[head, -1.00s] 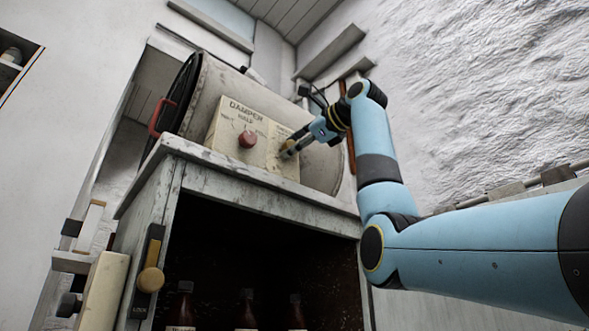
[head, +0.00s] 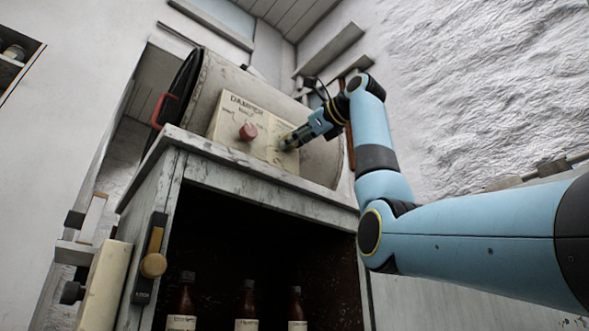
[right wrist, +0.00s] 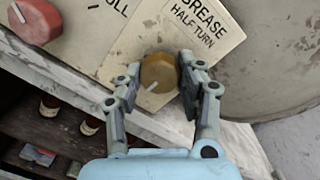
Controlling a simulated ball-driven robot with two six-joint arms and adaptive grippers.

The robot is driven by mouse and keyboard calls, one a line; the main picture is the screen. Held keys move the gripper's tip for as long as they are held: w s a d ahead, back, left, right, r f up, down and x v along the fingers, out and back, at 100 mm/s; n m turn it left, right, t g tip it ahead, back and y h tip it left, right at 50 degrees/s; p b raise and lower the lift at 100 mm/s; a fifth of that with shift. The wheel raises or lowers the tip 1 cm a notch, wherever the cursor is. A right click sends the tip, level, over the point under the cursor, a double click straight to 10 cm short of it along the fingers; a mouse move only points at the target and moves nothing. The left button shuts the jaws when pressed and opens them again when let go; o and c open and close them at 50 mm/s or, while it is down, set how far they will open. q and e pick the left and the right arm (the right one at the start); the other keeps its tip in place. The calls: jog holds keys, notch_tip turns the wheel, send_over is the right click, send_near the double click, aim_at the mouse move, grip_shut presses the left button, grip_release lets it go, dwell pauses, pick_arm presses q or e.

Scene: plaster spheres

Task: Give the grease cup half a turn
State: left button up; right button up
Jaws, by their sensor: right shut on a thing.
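The grease cup is a brass-coloured round knob (right wrist: 158,72) under the printed words GREASE HALF TURN on a cream plate (right wrist: 205,22). A pale line on its face points down and to the left in the right wrist view. My right gripper (right wrist: 160,80) has one finger on each side of the knob and is shut on it. In the head view my right gripper (head: 289,142) reaches the plate from the right, and its fingers mostly hide the knob. My left gripper is not in view.
A red knob (head: 248,132) sits left of the grease cup on the DAMPER plate (head: 226,120). A big pale drum (head: 222,75) stands behind, on a worn cabinet. Brown bottles (head: 248,300) stand inside the cabinet. A lever with a round knob (head: 153,265) is at its left.

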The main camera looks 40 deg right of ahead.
jog(key=o, duration=1.1)
jog(key=shift+f, duration=0.1)
jog(key=shift+o, duration=0.2)
jog(key=s+d, duration=0.1)
jog(key=s, duration=1.1)
jog(key=shift+d, duration=0.3)
jog(key=shift+w, duration=0.1)
